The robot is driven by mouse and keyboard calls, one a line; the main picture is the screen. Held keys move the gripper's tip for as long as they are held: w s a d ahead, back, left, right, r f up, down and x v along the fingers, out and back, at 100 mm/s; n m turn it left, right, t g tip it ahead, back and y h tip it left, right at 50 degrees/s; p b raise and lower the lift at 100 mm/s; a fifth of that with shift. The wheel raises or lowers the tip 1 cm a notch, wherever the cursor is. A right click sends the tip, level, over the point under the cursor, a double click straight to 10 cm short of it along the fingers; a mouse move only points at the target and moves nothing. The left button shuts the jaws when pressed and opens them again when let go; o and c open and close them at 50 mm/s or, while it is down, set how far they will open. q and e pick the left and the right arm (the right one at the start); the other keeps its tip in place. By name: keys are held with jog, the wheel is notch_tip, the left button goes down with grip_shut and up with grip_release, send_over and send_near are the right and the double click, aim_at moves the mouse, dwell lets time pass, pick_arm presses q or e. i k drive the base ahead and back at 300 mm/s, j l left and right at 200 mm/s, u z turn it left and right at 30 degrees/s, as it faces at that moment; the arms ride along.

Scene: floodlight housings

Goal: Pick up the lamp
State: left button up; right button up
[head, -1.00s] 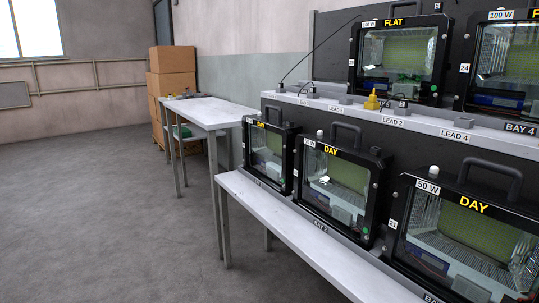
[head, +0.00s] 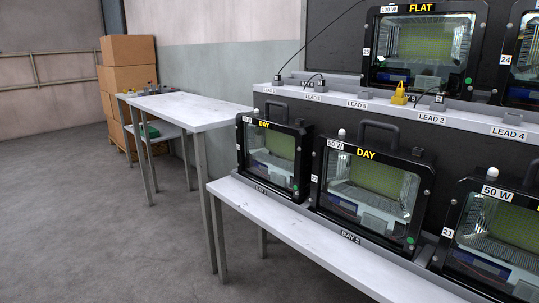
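Several floodlight lamps in black housings with glass fronts and top handles stand in two rows on the right; which one the task means cannot be told. On the upper ledge are a 100 W FLAT lamp (head: 422,45) and part of one more (head: 524,60). Neither of my grippers is in view.
The lower shelf (head: 300,235) has a narrow bare front strip. The upper ledge (head: 345,100) carries lead labels, small grey blocks and a yellow connector (head: 399,94). A white table (head: 190,110) stands left of the shelf. Cardboard boxes (head: 128,75) are stacked behind it. The floor at left is open.

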aim_at(274, 147)
jog(key=i+j+z, duration=0.1)
jog(key=j, duration=0.25)
jog(key=i+j, duration=0.2)
jog(key=j, duration=0.2)
jog(key=i+j+z, duration=0.15)
jog(key=j, duration=0.2)
